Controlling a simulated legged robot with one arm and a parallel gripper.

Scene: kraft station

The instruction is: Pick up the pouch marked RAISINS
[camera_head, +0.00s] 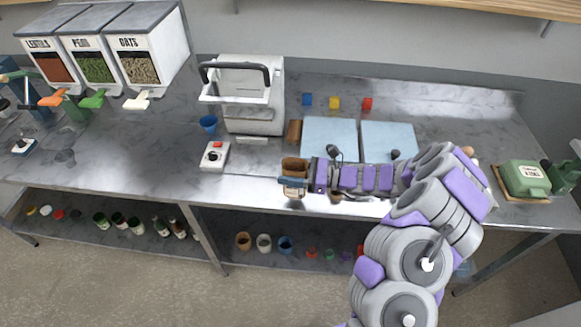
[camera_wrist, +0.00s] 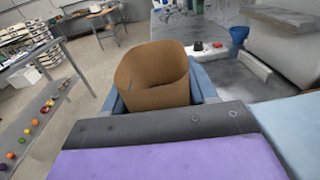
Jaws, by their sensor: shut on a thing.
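My gripper (camera_head: 294,181) is shut on a brown kraft pouch (camera_head: 295,165), held upright at the front edge of the steel counter. In the wrist view the pouch (camera_wrist: 156,75) stands between the blue fingers of my gripper (camera_wrist: 160,97), with its open top showing. No marking can be read on the side of the pouch that faces me, so I cannot tell whether it says RAISINS.
A white press machine (camera_head: 250,95) stands behind, with a small red-button box (camera_head: 214,156) and a blue cup (camera_head: 208,124) beside it. Two pale blue boards (camera_head: 329,138) lie on the counter (camera_head: 120,160). Dispensers (camera_head: 150,50) stand at left. A shelf below holds jars.

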